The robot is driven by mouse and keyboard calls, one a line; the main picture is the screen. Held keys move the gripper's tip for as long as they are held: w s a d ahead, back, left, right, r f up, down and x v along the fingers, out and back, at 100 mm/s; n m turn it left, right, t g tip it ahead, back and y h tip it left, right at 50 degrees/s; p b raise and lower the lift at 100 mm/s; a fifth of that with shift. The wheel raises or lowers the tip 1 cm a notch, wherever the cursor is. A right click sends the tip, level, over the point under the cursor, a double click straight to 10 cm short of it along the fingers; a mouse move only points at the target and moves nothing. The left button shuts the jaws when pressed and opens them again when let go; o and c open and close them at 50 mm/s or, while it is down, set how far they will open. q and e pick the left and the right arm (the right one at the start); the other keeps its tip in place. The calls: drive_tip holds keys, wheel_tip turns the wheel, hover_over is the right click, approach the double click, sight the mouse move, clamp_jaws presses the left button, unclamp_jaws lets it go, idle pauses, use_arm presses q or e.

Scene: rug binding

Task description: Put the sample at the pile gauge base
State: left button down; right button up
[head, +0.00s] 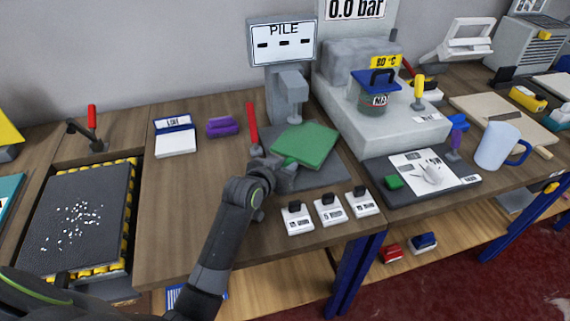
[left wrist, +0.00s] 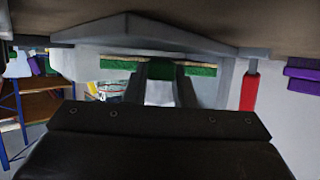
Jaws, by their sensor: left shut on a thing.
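The green sample (head: 308,143) is a flat square with a pale edge, over the dark pile gauge base (head: 332,174). I cannot tell whether it touches the base. The gauge's grey column and head (head: 292,85) rise behind it under a PILE display (head: 282,44). My left gripper (head: 284,172) is shut on the sample's near left edge. In the left wrist view the sample (left wrist: 204,71) shows edge-on as a thin green strip with a pale layer, gripped between the fingers (left wrist: 166,72). My right gripper is not in view.
A red lever (head: 252,122) stands left of the gauge. A grey machine with a pot (head: 374,98) stands to the right. The wooden bench (head: 190,205) is clear at front left.

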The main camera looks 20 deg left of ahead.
use_arm(q)
drive_tip(key=shift+s+f, duration=0.1)
drive_tip(key=shift+f, duration=0.15)
drive_tip(key=c, duration=1.3)
unclamp_jaws()
drive_tip(key=shift+f, duration=0.1)
drive_tip(key=shift+c, duration=0.2)
drive_tip(key=shift+o, duration=0.7)
drive_tip(key=shift+s+f, duration=0.1)
drive_tip(key=shift+f, duration=0.05)
drive_tip(key=shift+r, duration=0.25)
drive_tip(key=r+v, duration=0.1)
drive_tip(key=v, duration=1.1)
drive_tip(key=shift+w+r, duration=0.2)
drive_tip(key=shift+r, duration=0.05)
drive_tip(key=shift+f, duration=0.1)
